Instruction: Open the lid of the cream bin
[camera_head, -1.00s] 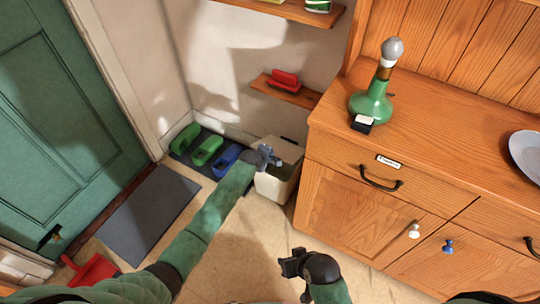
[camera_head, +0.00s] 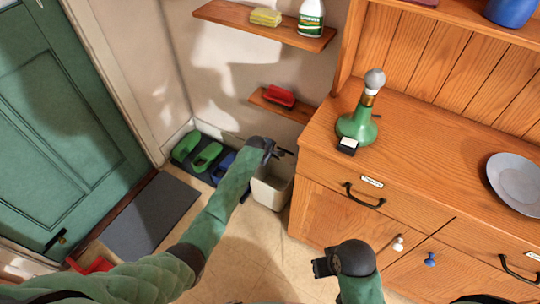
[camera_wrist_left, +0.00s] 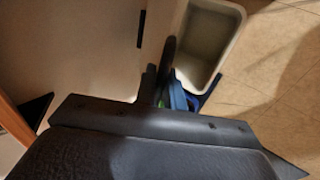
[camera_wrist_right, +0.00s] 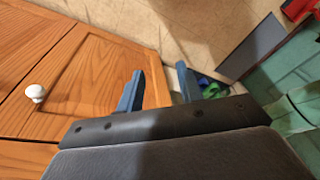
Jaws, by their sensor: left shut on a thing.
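The cream bin (camera_head: 268,192) stands on the floor between the boot tray and the wooden dresser. In the left wrist view its pale inside (camera_wrist_left: 207,45) shows, so its mouth is uncovered at least in part. My left gripper (camera_head: 281,152) is above the bin's back rim. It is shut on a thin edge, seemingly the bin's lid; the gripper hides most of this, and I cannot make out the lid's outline. My right gripper (camera_head: 318,266) is in front of the dresser, and its blue fingers (camera_wrist_right: 158,88) are apart with nothing between them.
The dresser (camera_head: 345,215) stands close to the bin's right. Green and blue clogs (camera_head: 206,157) lie on the tray to its left. A small shelf with a red brush (camera_head: 280,97) is on the wall above. Floor in front of the bin is clear.

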